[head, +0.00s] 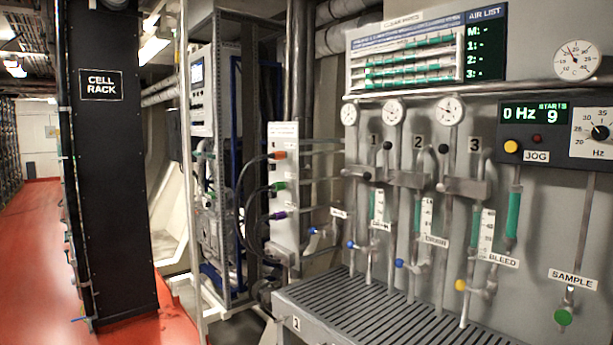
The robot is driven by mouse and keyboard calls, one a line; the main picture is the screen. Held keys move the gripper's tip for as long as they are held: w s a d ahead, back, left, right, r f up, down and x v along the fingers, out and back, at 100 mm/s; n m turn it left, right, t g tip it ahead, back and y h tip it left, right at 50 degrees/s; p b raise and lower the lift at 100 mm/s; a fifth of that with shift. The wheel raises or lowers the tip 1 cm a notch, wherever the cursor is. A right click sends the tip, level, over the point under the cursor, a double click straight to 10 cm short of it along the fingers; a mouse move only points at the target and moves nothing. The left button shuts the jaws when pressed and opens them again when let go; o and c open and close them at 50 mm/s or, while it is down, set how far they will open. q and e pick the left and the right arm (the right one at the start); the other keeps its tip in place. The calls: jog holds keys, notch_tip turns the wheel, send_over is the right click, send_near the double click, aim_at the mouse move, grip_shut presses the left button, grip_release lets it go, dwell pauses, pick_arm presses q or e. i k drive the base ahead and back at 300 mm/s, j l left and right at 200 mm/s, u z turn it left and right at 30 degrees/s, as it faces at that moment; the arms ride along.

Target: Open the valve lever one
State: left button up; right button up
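On the wall panel, the number 1 plate (374,141) marks the leftmost of three numbered valve stations. The number 2 plate (418,142) and number 3 plate (474,145) mark similar stations to the right. Neither of my grippers is in view.
A slatted grey bench (385,312) juts out below the valves. Small blue (400,263), yellow (460,285) and green (563,317) handles stick out low on the pipes. A black cell rack (110,190) stands left. Red floor (35,250) is clear at far left.

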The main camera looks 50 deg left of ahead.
aim_at(367, 175)
jog(key=u, duration=1.45)
jog(key=i+j, duration=0.4)
jog(key=i+j+z, duration=0.15)
jog(key=i+j, duration=0.25)
jog(key=j, duration=0.2)
